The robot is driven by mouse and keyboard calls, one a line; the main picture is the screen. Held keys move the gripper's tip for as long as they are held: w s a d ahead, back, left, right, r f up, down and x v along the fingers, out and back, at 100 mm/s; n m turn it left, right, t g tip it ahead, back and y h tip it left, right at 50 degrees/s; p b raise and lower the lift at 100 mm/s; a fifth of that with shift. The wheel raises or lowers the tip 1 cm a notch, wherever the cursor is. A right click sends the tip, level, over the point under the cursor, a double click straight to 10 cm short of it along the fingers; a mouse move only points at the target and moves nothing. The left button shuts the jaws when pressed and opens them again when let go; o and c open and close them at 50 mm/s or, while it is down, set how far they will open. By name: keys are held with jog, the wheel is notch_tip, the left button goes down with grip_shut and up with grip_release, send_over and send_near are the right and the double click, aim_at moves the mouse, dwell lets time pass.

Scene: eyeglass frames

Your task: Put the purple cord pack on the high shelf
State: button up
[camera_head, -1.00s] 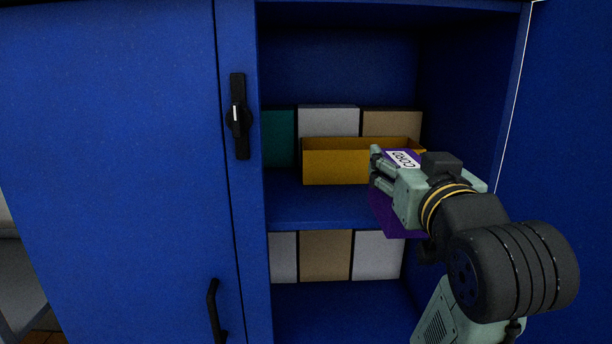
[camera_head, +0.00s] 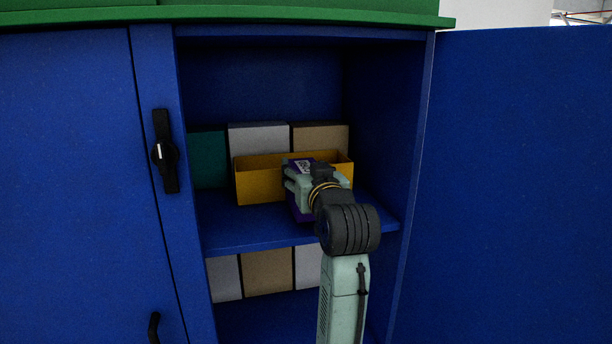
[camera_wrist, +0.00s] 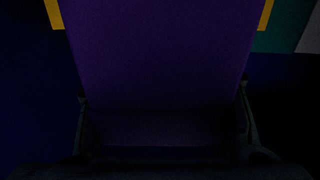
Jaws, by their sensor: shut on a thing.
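The purple cord pack (camera_head: 298,208) is held in my gripper (camera_head: 290,178), in front of the yellow open bin on the upper shelf (camera_head: 240,229). Its white label faces up. In the wrist view the purple pack (camera_wrist: 160,60) fills the middle, with a dark finger on each side of it. My gripper is shut on the pack. Much of the pack is hidden behind my wrist and fingers in the head view. I cannot tell whether its underside touches the shelf.
The yellow bin (camera_head: 258,187) stands on the upper shelf before teal (camera_head: 207,160), white (camera_head: 258,137) and tan (camera_head: 320,138) boxes. More boxes (camera_head: 268,272) stand below. The blue cabinet door (camera_head: 510,180) is open at right. Bare shelf shows left of the pack.

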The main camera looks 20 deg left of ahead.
jog(key=shift+f, duration=0.95)
jog(key=shift+f, duration=0.1)
jog(key=o, duration=1.4)
jog(key=shift+o, duration=0.2)
jog(key=b+v, duration=0.2)
jog(key=v, duration=1)
